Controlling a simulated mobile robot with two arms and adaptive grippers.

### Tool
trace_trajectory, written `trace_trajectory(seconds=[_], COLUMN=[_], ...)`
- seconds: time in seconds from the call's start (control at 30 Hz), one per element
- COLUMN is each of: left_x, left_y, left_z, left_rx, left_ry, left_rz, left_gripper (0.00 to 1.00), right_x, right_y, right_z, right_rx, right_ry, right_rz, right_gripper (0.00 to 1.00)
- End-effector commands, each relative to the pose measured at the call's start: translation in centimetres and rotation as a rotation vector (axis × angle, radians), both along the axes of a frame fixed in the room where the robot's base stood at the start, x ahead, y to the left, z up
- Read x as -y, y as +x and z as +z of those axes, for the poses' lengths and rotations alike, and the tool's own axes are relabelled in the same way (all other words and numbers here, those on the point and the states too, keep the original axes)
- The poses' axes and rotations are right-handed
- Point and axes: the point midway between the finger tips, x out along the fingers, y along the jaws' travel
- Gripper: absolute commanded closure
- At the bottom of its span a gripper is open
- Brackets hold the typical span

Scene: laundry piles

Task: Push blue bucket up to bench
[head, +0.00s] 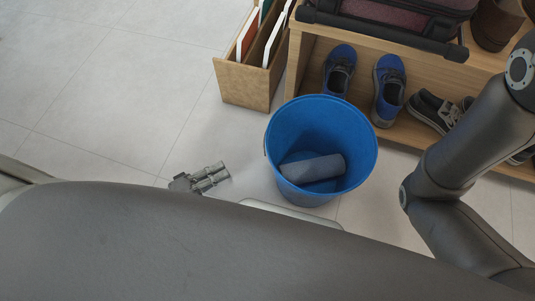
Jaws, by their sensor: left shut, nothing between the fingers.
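A blue bucket (281,153) stands on the tiled floor in the middle of the head view. A rolled grey-blue cloth lies inside it. The wooden bench (304,62) is behind it, with shoes on its lower shelf. The bucket's far rim overlaps the bench's front in the picture, so I cannot tell whether they touch. My left gripper (223,174) is shut and empty, low to the left of the bucket and apart from it. My right arm shows at the right, but its gripper is not in view.
A wooden box (240,86) with upright folders stands left of the bench. Blue shoes (388,88) and dark sneakers (436,110) fill the shelf. A suitcase (400,17) and a brown pot (494,24) are on top. The floor at left is clear.

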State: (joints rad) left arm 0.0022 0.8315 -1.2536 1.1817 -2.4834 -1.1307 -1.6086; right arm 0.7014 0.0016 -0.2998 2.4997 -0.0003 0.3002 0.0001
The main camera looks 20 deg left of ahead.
Motion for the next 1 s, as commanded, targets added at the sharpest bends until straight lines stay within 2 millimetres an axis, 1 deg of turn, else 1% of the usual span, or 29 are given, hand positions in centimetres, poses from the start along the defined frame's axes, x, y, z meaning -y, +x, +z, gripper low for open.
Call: trace_trajectory(seconds=[0.17, 0.5, 0.6, 0.7, 0.83, 1.0], left_x=[1.8, 6.7, 8.4, 9.6, 10.4, 10.6], left_y=[1.9, 7.3, 7.2, 7.3, 7.3, 7.3], left_z=[-0.2, -0.2, -0.3, -0.2, -0.1, 0.0], left_rx=[0.003, 0.002, -0.002, -0.001, -0.001, -0.001], left_ry=[-0.004, -0.006, -0.006, -0.006, -0.004, -0.001], left_rz=[-0.002, 0.001, -0.001, 0.001, 0.001, 0.001], left_gripper=[1.00, 1.00, 1.00, 1.00, 1.00, 1.00], right_x=[0.0, 0.0, 0.0, 0.0, 0.0, 0.0], right_y=[-0.1, -0.1, -0.1, -0.1, -0.1, -0.1], right_z=[-1.1, -3.7, -4.3, -4.7, -4.9, -4.8], right_rx=[0.002, 0.002, 0.001, 0.001, 0.001, 0.001], right_ry=[0.000, 0.000, 0.000, 0.000, 0.000, 0.001], right_rz=[0.000, 0.001, 0.001, 0.001, 0.001, 0.001], right_gripper=[1.00, 1.00, 1.00, 1.00, 1.00, 1.00])
